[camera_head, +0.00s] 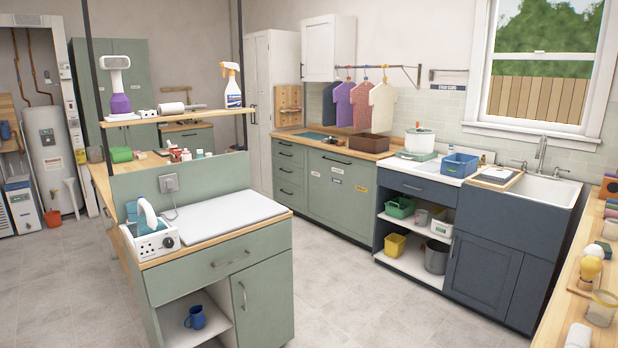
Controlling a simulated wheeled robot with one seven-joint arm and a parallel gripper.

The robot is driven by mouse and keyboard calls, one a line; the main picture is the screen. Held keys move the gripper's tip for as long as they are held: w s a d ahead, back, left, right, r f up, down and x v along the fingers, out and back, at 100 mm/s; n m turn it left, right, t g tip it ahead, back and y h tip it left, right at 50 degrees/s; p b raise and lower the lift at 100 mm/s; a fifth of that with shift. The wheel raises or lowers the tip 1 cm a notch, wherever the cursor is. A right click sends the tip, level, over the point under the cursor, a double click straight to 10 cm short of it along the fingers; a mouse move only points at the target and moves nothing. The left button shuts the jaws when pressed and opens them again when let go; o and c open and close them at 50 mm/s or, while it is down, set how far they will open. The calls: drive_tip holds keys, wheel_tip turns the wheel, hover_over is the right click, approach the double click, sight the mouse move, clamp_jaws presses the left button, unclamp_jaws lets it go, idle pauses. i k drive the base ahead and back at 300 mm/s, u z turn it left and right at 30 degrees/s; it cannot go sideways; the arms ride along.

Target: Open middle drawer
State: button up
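A stack of several green drawers (289,173) with dark handles stands at the left end of the back counter, and all of them look shut. A single green drawer (222,263) with a metal handle is shut in the near island. A dark blue drawer (418,188) is shut under the white counter by the sink. I cannot tell from the picture which one counts as the middle drawer. My gripper is not in view.
The near green island (268,309) has an open shelf with a blue mug (195,317). A wooden counter (566,290) runs along the right edge. The tiled floor (345,285) between the island and the back cabinets is clear.

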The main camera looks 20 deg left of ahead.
sight(294, 176)
drive_tip(key=u, duration=0.85)
drive_tip(key=i, duration=2.9)
drive_tip(key=z, duration=0.7)
drive_tip(key=i, duration=2.75)
drive_tip(key=u, duration=1.8)
drive_tip(key=i, duration=0.5)
drive_tip(key=z, duration=0.1)
